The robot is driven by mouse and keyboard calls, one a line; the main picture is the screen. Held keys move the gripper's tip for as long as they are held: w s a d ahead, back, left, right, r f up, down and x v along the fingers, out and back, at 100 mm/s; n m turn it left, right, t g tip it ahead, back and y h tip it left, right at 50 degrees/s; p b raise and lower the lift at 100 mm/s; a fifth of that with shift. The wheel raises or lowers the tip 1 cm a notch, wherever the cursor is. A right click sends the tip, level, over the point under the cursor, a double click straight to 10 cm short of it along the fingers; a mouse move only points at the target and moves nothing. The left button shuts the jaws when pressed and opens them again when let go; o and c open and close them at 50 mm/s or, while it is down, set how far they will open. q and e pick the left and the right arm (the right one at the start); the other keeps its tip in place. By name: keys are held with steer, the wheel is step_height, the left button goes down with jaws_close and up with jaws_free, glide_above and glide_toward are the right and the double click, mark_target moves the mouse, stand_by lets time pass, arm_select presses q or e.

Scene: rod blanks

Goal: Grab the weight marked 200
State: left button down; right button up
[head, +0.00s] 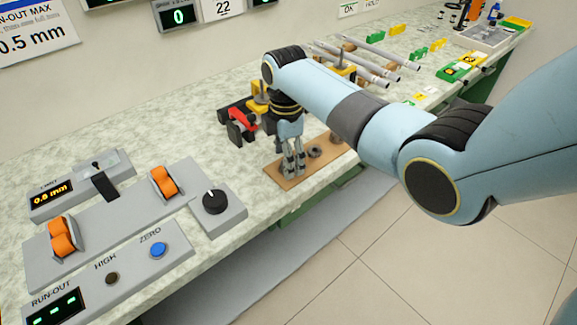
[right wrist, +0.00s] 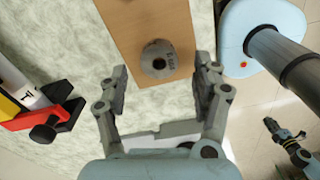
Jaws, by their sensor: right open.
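A wooden board (head: 287,182) lies near the bench's front edge and carries small round grey weights. One weight (head: 315,151) and another weight (head: 335,138) show in the head view to the right of my right gripper (head: 292,168). My right gripper (right wrist: 163,74) is open and empty there, the fingers apart on either side of this weight's near edge. My left gripper (right wrist: 285,138) seems to show small at lower right, its jaws unclear.
A red and black holder (head: 241,123) stands behind the board. A grey control panel (head: 110,210) with orange rollers fills the left of the bench. Long metal rods (head: 370,57) lie on supports further right. The floor in front is clear.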

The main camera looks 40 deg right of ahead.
step_height(320, 180, down, 2)
steer(key=shift+c, duration=0.3)
jaws_close()
